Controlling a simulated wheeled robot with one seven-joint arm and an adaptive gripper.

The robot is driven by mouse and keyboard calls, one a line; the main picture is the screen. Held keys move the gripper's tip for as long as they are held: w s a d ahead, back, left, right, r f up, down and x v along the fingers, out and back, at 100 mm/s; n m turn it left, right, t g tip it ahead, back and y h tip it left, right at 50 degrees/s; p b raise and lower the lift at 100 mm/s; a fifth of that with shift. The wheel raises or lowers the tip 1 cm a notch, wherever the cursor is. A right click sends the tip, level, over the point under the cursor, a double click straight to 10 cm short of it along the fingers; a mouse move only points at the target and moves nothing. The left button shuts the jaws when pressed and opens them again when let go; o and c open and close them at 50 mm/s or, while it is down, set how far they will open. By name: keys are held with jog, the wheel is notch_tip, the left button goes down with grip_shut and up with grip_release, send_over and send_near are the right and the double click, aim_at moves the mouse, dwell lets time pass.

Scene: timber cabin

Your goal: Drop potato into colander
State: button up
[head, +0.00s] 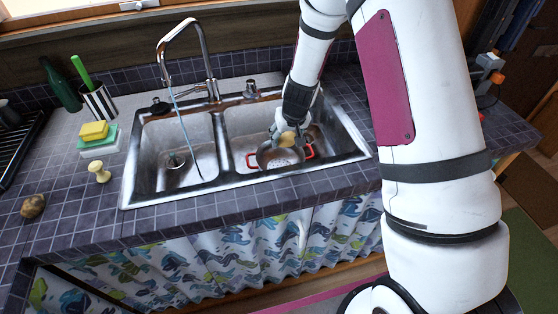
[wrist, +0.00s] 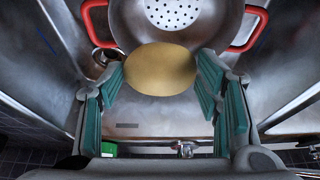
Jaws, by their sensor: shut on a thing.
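The potato (wrist: 160,70) is yellow-brown and oval. My gripper (wrist: 161,80) is shut on it, with a teal-padded finger at each side. The colander (wrist: 215,20) is grey metal with red handles and a perforated base. It sits in the right sink basin, where the head view also shows it (head: 281,158). In the wrist view the potato overlaps the colander's near rim. In the head view my gripper (head: 287,137) and the potato (head: 288,138) are at the colander's far side, low in the basin. I cannot tell whether the potato touches the colander.
The steel double sink (head: 145,185) has an empty-looking left basin and a tall faucet (head: 205,65) behind. Another brown potato-like item (head: 33,206) lies on the tiled counter at left. Sponges (head: 95,135), a striped cup (head: 99,102) and a green bottle (head: 62,88) stand left of the sink.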

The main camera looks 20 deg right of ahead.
jog(key=shift+f, duration=0.4)
jog(key=o, duration=1.3)
jog(key=shift+s+r, duration=0.1)
jog(key=v, duration=1.1)
jog(key=shift+s+r, duration=0.2)
jog(key=shift+r, duration=0.15)
